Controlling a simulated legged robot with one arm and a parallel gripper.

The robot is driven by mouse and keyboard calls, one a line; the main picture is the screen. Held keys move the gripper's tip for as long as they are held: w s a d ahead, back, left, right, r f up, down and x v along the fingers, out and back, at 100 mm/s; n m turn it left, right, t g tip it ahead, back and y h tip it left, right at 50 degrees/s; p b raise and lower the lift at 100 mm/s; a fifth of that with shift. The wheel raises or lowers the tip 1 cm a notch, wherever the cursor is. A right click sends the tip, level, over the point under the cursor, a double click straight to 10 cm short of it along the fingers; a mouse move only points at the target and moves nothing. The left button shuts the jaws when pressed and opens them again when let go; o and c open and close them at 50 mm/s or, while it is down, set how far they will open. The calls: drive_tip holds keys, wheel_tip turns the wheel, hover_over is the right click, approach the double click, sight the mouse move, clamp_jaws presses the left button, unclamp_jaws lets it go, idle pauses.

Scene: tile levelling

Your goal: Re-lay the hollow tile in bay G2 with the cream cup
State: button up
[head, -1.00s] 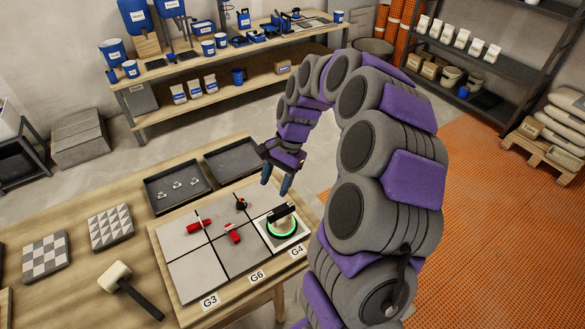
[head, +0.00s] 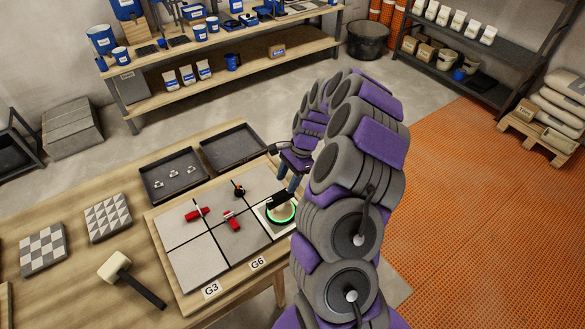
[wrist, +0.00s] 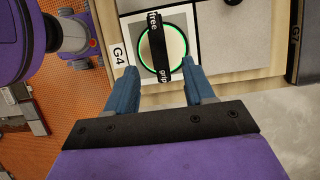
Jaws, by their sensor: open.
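The cream cup (head: 284,210) stands at the right end of the tile board (head: 222,278), inside a green glowing ring and with a black bar handle on top. In the wrist view the cup (wrist: 174,46) sits beside the G4 label; its handle (wrist: 156,50) reads "free" at one end and "grip" at the other. My gripper (wrist: 160,70) is open and empty, its blue fingers pointing at the cup with the "grip" end between their tips in the picture. I cannot tell the remaining height. No G2 label is readable, so I cannot pick out the hollow tile.
A mallet (head: 118,266) and two patterned tiles (head: 107,217) lie left. A black tray (head: 145,180) holds small metal pieces; the other tray (head: 233,146) looks empty.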

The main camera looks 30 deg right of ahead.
sight(281, 195)
drive_tip(key=b+x, duration=0.1)
drive_tip(key=x, duration=0.9)
drive_tip(key=shift+r+b, duration=0.1)
drive_tip(key=shift+b, duration=0.2)
clamp_jaws()
idle(0.5)
